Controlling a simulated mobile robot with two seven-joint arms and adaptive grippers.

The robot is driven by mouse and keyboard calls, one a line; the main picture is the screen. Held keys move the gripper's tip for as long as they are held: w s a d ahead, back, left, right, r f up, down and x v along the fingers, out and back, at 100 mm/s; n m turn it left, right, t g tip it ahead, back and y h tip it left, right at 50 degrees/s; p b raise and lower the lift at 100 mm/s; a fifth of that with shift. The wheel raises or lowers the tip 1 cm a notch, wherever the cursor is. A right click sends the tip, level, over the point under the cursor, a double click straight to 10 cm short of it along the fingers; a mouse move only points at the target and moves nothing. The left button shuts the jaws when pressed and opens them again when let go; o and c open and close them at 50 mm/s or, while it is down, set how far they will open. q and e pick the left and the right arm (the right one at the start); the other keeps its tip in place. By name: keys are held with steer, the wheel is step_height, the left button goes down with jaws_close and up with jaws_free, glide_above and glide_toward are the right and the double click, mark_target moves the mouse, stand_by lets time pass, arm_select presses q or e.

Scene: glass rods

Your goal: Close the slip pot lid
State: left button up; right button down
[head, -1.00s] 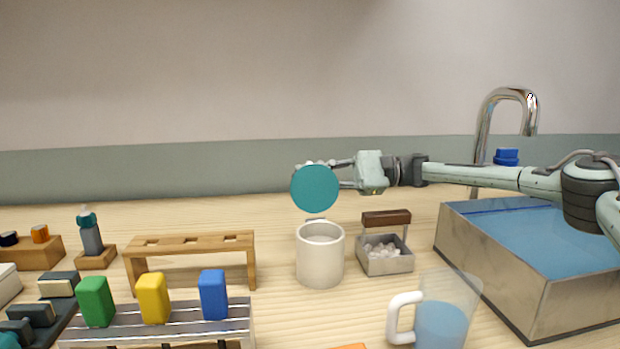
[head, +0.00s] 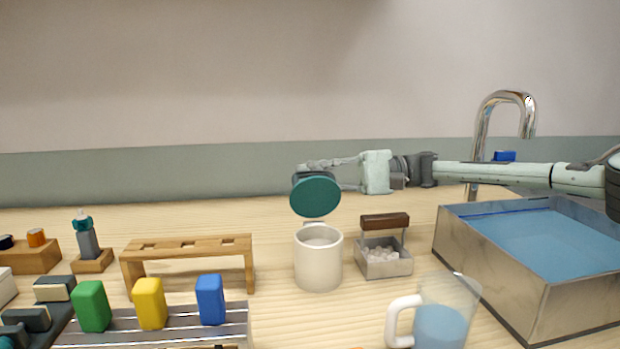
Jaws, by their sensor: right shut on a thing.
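The slip pot (head: 318,262) is a white cylinder with an open top in the middle of the table. Its round teal lid (head: 315,198) stands steeply tilted above the pot's back rim, near a small hinge-like piece, and the mouth is uncovered. My right gripper (head: 313,171) reaches in from the right behind the lid's upper edge and is shut on the lid. The lid hides part of its fingers. My left gripper is not in view.
A small metal caddy (head: 385,262) with a brown handle stands just right of the pot. A water-filled basin (head: 490,262) and a jug (head: 440,320) are farther right. A wooden rack (head: 190,246) and colored blocks are on the left.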

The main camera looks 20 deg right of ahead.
steer(key=shift+s+r, duration=0.2)
steer(key=shift+r, duration=0.3)
steer(key=c, duration=1.8)
jaws_free()
steer(key=shift+c, duration=0.2)
steer(key=shift+o, duration=1.3)
steer(key=shift+s+r, duration=0.1)
steer(key=shift+s, duration=0.1)
steer(key=shift+f, duration=0.25)
steer(key=shift+d, duration=0.35)
steer(key=v, duration=0.6)
steer(key=shift+d, duration=0.4)
steer(key=shift+s, duration=0.1)
